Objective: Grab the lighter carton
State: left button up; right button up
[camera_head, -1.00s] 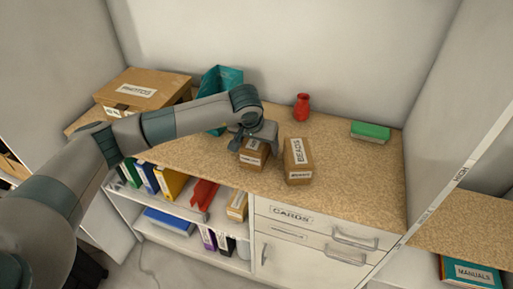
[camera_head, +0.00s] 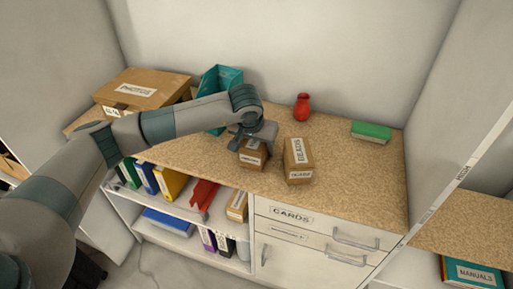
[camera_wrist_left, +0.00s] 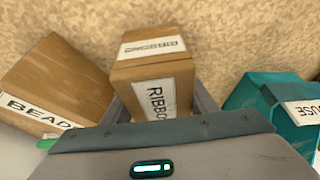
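A small brown carton labelled RIBBON (camera_wrist_left: 155,75) stands on the cork-like counter; it shows in the head view (camera_head: 253,156) under my left gripper. My left gripper (camera_head: 250,140) reaches down over it. In the left wrist view, the fingers (camera_wrist_left: 160,105) lie on either side of the carton, with no clear squeeze visible; the carton sits slightly turned between them. Their tips are partly hidden. A taller brown carton labelled BEADS (camera_head: 298,160) stands just to the right, apart from the gripper; it is at the left in the wrist view (camera_wrist_left: 58,85). My right gripper is out of view.
A teal bin (camera_head: 222,80) and a large PHOTOS box (camera_head: 145,88) stand to the left on the counter (camera_head: 350,185). A red vase (camera_head: 302,107) and a green-topped block (camera_head: 371,131) stand behind at right. A wall closes the right side.

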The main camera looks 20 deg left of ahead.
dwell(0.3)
